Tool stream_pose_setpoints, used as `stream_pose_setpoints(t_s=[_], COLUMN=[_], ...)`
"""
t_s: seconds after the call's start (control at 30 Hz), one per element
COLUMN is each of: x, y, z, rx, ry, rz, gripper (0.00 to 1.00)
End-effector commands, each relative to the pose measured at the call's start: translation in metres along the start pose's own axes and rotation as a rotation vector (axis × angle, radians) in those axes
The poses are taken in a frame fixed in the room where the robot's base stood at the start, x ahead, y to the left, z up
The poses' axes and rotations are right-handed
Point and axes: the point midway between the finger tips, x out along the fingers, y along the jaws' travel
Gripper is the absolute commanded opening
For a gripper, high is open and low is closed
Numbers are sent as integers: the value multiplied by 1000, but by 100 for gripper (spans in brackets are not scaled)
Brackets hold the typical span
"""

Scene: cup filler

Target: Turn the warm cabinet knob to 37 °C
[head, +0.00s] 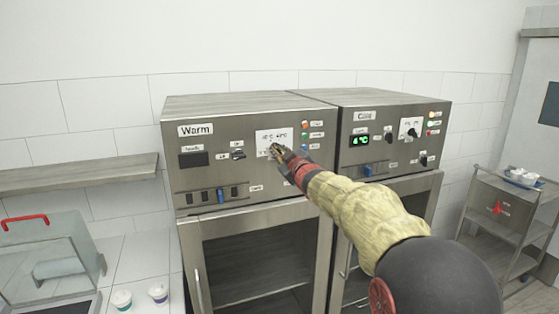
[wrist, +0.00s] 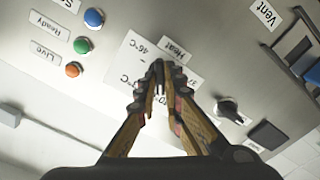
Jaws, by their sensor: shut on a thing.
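The warm cabinet (head: 250,104), labelled "Warm", has a steel front panel with a white dial plate (head: 264,136) printed with °C marks. My gripper (head: 278,149) reaches in from the lower right and is shut on the small knob at this plate. In the wrist view my gripper (wrist: 159,72) has its fingertips together over the dial plate (wrist: 128,60), below the "Heat" label (wrist: 174,50). The fingers hide most of the knob, so its pointer and set value cannot be read. A "46 °C" mark shows beside the fingertips. The warm cabinet's display (head: 193,159) is dark.
Orange, green and blue buttons (wrist: 82,45) sit close beside the dial plate. A black rotary switch (wrist: 228,108) is on its other side. The cold cabinet (head: 390,108), its display lit green, stands at the right. A wall shelf (head: 80,177) is at the left.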

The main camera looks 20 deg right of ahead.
Motion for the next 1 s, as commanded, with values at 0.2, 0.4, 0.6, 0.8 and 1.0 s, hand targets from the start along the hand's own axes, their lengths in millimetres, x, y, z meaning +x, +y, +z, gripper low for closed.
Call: stream_pose_setpoints(t_s=[0.2, 0.4, 0.6, 0.8, 1.0], x=[0, 0, 0, 0, 0], y=[-3, -2, -3, -2, -2], z=[3, 3, 3, 3, 2], rx=[-204, -395, -579, -738, -854], ry=[-1, 0, 0, -1, 0], rz=[0, 0, -1, -1, -1], gripper=[0, 0, 0, 0, 0])
